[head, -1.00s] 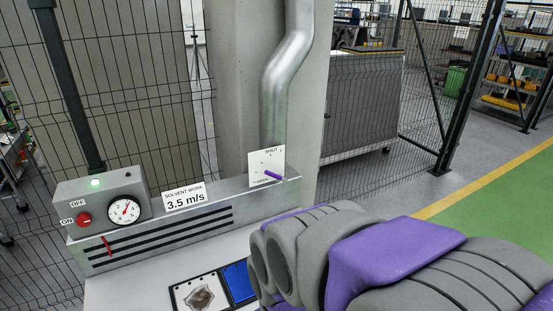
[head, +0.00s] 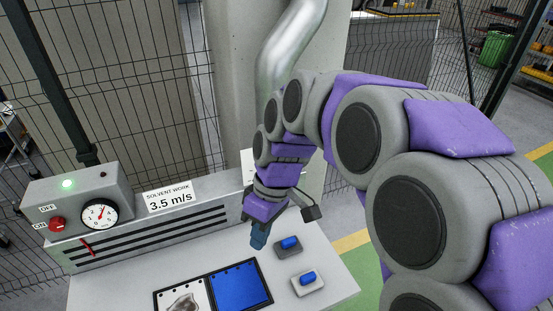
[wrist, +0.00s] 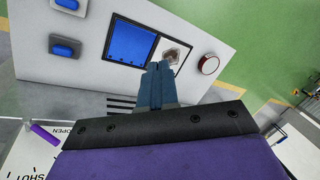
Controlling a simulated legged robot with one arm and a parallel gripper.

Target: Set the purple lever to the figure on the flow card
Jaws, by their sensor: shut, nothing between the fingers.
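The flow card (head: 170,198) reads "SOLVENT WORK 3.5 m/s" and stands on the slotted metal duct. The purple lever (wrist: 44,133) shows at the lower left of the wrist view, on a white dial plate (wrist: 28,158) marked OPEN and SHUT. In the head view my arm hides the lever, and only a sliver of plate shows. My gripper (head: 259,236) is shut and empty above the bench, in front of the duct and apart from the lever. Its blue fingers also show together in the wrist view (wrist: 161,78). A round gauge (head: 100,215) has a red needle; its reading is too small to tell.
A grey box (head: 75,190) carries a lit green lamp and a red ON/OFF knob (head: 57,224). The bench (head: 228,303) holds a blue panel (head: 240,285), a picture panel and two blue switches (head: 290,243). A silver pipe, concrete column and mesh fence stand behind.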

